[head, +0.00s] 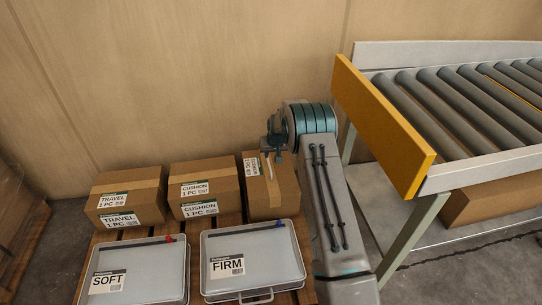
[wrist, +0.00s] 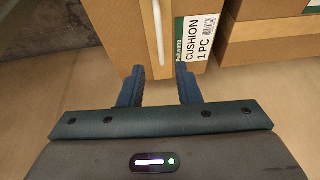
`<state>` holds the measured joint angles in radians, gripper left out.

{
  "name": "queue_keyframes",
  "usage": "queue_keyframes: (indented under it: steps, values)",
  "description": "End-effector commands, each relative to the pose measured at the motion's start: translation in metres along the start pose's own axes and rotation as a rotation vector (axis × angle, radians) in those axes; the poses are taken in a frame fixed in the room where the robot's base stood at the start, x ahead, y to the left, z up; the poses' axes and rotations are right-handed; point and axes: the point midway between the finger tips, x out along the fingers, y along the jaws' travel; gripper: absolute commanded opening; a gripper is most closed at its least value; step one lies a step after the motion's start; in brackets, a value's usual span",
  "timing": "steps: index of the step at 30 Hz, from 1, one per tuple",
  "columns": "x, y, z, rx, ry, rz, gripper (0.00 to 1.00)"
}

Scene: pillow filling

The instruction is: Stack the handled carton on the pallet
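The handled carton (head: 271,195) is brown, with a white handle strip on top and a white label. It stands upright at the right end of a row of cartons at the back of the wooden pallet (head: 307,262). My gripper (head: 276,152) is just above and behind it in the head view, partly hidden by my wrist. In the wrist view my gripper (wrist: 162,88) has its two blue fingers apart with nothing between them. The handled carton (wrist: 190,58), labelled CUSHION 1 PC, and its white handle (wrist: 159,30) lie beyond the fingertips, clear of them.
Two more cartons, TRAVEL (head: 128,198) and CUSHION (head: 205,190), stand left of it. Two clear cases, SOFT (head: 140,268) and FIRM (head: 252,255), lie in front. A roller conveyor (head: 455,115) with a yellow end board (head: 382,125) stands close at the right.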

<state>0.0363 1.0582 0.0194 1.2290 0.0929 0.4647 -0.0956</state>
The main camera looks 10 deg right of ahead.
Motion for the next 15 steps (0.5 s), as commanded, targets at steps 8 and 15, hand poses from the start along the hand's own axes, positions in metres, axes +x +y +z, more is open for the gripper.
queue_keyframes:
  steps: [8,15]
  values:
    - [-0.054,-0.005,0.003,-0.005,-0.017,0.0,0.3]
    - [-0.16,-0.015,0.036,-0.016,-0.075,0.005,0.3]
